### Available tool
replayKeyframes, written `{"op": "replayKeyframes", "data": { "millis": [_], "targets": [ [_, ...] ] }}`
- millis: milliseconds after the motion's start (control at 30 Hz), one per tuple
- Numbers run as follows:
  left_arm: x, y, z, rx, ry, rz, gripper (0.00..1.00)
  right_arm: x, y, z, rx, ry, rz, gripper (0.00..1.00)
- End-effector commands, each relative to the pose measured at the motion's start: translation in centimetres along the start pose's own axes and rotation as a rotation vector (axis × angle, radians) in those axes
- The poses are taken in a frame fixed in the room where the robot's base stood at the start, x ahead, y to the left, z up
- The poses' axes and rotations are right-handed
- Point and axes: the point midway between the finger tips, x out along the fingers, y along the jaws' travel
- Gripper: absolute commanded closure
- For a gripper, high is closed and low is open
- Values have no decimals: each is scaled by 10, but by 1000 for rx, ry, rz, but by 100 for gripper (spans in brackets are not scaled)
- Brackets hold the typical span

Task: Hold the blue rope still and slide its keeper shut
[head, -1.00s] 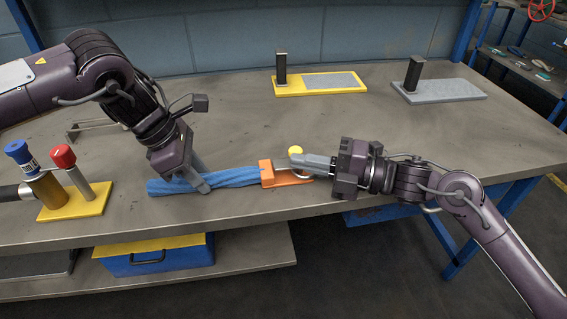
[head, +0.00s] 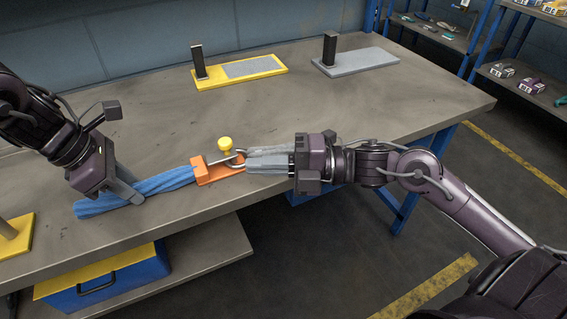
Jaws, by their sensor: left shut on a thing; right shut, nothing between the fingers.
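The blue rope (head: 160,187) lies on the workbench at left. My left gripper (head: 133,194) is shut on it, near its middle. An orange keeper block (head: 207,174) sits at the rope's right end, with a thin metal bar and loop on top. A yellow round knob (head: 225,143) stands at the loop. My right gripper (head: 246,161) is shut with nothing in it. Its fingertips are beside the right end of the keeper, just right of the knob and loop. Whether they touch the keeper or loop I cannot tell. The fingers partly hide the keeper's right end.
A yellow-edged plate (head: 265,76) and a grey plate (head: 360,62), each with a dark post, stand at the back of the workbench (head: 410,95). A blue box (head: 122,280) sits on the shelf below. The bench's right side is clear.

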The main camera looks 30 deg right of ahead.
Motion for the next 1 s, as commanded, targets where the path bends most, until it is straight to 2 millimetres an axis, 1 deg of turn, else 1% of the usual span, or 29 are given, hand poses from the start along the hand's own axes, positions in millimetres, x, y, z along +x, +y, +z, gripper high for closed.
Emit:
{"op": "replayKeyframes", "data": {
  "millis": [33,100,300,467,800,833,1000],
  "targets": [
    [0,0,-1,-1,1,0,96,-8,-2,0,3,-1,-3,100],
    [0,0,-1,-1,1,0,96,-16,-1,-1,2,0,-3,100],
    [0,0,-1,-1,1,0,96,-34,0,0,0,1,0,100],
    [0,0,-1,-1,1,0,96,-38,0,0,-1,1,0,100],
    [0,0,-1,-1,1,1,96,-38,0,0,-1,1,0,100],
    [0,0,-1,-1,1,1,68,-38,0,0,-1,1,0,100],
    [0,0,0,-1,1,1,46,-38,0,0,-1,1,0,100]
  ]
}}
